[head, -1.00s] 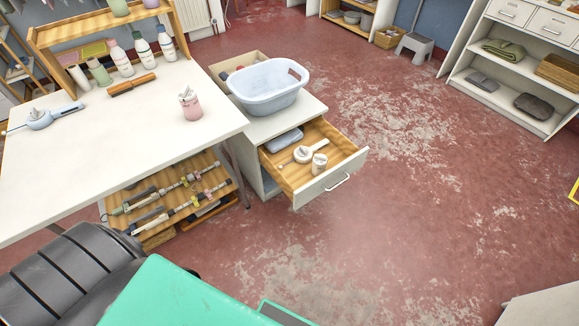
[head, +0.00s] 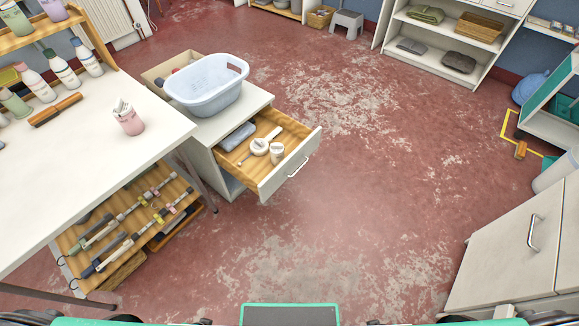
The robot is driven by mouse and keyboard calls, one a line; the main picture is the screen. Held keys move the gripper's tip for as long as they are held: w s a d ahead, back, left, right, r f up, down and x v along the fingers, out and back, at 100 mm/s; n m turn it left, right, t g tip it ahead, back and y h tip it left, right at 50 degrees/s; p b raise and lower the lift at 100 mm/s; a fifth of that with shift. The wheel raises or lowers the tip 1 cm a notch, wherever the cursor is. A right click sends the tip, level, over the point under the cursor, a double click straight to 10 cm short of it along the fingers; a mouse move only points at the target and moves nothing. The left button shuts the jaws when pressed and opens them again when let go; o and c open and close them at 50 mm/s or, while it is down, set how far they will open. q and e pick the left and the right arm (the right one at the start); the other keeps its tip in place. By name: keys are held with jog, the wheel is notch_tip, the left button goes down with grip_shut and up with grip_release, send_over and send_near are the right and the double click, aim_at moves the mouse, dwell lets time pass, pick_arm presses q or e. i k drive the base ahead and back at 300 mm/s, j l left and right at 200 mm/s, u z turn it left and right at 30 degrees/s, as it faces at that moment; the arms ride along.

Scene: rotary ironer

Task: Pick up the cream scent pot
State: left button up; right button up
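A small cream pot (head: 277,152), which looks like the cream scent pot, stands in the open wooden drawer (head: 297,133), near its front panel. Beside it on the left, very close, is a round whitish item (head: 259,147); a pale handle-like piece lies just behind it. A folded grey-blue cloth (head: 238,136) lies farther back in the same drawer. Neither gripper shows clearly; only parts of my own body show along the bottom edge.
The white table (head: 75,150) stands at the left, with bottles and a brown brush (head: 56,109). A pale blue basin (head: 208,85) sits on the cabinet above the drawer. A white cabinet (head: 520,245) stands at the right. The red floor (head: 330,220) before the drawer is clear.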

aim_at(275, 159)
jog(key=i+l, duration=0.2)
jog(key=l, duration=0.2)
jog(key=i+l+z, duration=0.1)
jog(key=i+l, duration=0.35)
jog(key=l, duration=0.3)
